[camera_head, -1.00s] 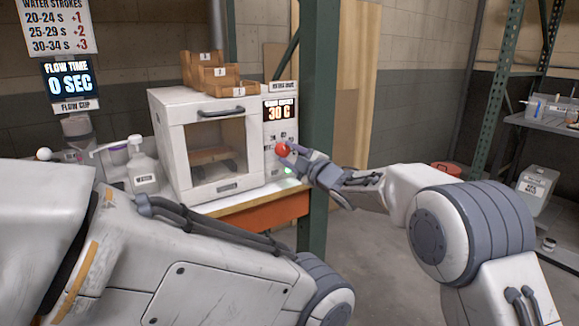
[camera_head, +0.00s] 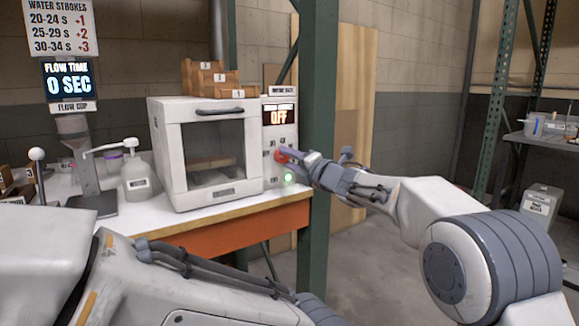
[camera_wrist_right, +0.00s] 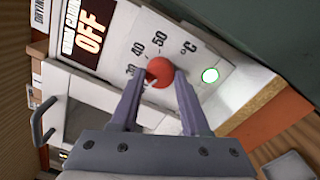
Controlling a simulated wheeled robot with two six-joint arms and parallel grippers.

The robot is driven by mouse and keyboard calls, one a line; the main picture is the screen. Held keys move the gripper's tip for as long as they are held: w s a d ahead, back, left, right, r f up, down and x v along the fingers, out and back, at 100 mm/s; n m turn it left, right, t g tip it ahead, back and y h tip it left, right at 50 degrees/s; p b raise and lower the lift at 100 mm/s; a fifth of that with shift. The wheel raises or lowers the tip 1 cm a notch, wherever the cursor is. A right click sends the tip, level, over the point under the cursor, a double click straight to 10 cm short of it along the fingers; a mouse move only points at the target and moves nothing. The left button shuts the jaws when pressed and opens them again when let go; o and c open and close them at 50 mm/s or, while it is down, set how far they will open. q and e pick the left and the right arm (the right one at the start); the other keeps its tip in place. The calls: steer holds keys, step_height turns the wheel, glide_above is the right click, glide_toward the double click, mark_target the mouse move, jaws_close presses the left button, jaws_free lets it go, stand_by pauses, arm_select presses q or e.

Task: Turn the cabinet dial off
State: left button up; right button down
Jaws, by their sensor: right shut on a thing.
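The white cabinet (camera_head: 207,150) stands on the bench with its door shut. Its display (camera_head: 280,115) reads OFF, and it also shows in the right wrist view (camera_wrist_right: 89,36). The red dial (camera_wrist_right: 159,72) is on the front panel among marks 30, 40 and 50 °C; in the head view it is partly covered by my gripper. My right gripper (camera_wrist_right: 154,76) is shut on the dial, one finger on each side. A green light (camera_wrist_right: 210,75) glows beside the dial. My left gripper is not in view; only my left arm shows.
A green post (camera_head: 318,130) stands close to the right of the cabinet. A pump bottle (camera_head: 136,181) and the flow cup stand (camera_head: 84,165) are on the bench (camera_head: 190,228) at left. Wooden bins (camera_head: 215,82) sit on the cabinet.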

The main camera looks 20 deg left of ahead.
steer(key=shift+f+n, duration=0.1)
steer(key=shift+n, duration=0.5)
steer(key=shift+b, duration=0.3)
steer(key=shift+c, duration=1.9)
jaws_free()
steer(key=b+v, duration=0.2)
steer(key=v, duration=0.8)
steer(key=shift+d, duration=0.15)
steer(key=shift+s, duration=0.2)
